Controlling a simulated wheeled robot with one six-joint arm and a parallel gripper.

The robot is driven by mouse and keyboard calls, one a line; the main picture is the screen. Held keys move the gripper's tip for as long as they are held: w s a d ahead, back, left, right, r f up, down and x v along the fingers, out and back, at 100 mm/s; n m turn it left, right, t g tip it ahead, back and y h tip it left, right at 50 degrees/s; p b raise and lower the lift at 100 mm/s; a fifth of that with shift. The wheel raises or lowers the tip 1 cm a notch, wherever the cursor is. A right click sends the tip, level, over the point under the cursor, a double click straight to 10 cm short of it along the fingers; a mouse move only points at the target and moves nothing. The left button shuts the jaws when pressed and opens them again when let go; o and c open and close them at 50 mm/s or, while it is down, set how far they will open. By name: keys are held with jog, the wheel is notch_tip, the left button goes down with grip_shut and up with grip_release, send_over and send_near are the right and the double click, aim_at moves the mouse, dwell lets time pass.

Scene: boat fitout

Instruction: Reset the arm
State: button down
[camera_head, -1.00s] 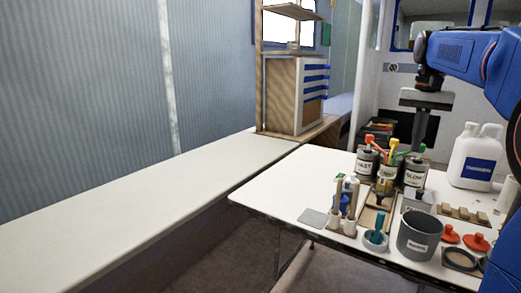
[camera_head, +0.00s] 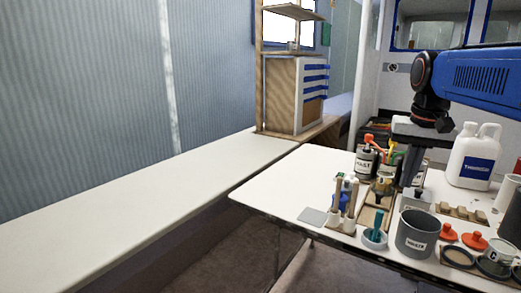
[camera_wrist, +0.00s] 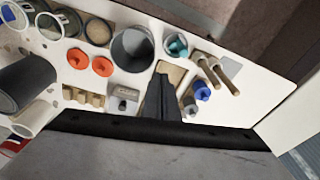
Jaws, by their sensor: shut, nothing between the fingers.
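My gripper (camera_head: 408,182) hangs pointing down over the white work table (camera_head: 285,185), in front of the back row of cans. Its fingers are together with nothing held. It hides most of the right-hand can of that row. In the wrist view my gripper (camera_wrist: 163,80) shows as dark closed fingers over the table, beside a tan wooden tray (camera_wrist: 172,72). The grey waste pot (camera_head: 417,235) stands just in front of it. I cannot tell how far the fingertips are above the table items.
A white thinner jug (camera_head: 473,157) stands right of my gripper. Brushes in a holder (camera_head: 345,208), a teal-handled item in a cup (camera_head: 376,237) and red lids (camera_head: 473,240) crowd the table front. The long white bench (camera_head: 140,205) at left is clear.

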jog(key=s+a+f+n+t, duration=0.1)
jog(key=s+a+f, duration=0.3)
jog(key=s+f, duration=0.5)
jog(key=s+a+f+n+t, duration=0.2)
jog(key=s+a+f+n, duration=0.1)
jog(key=s+f, duration=0.7)
jog(key=shift+s+a+f, duration=0.2)
jog(key=shift+a+f, duration=0.2)
jog(key=shift+f, duration=0.05)
dwell(0.6)
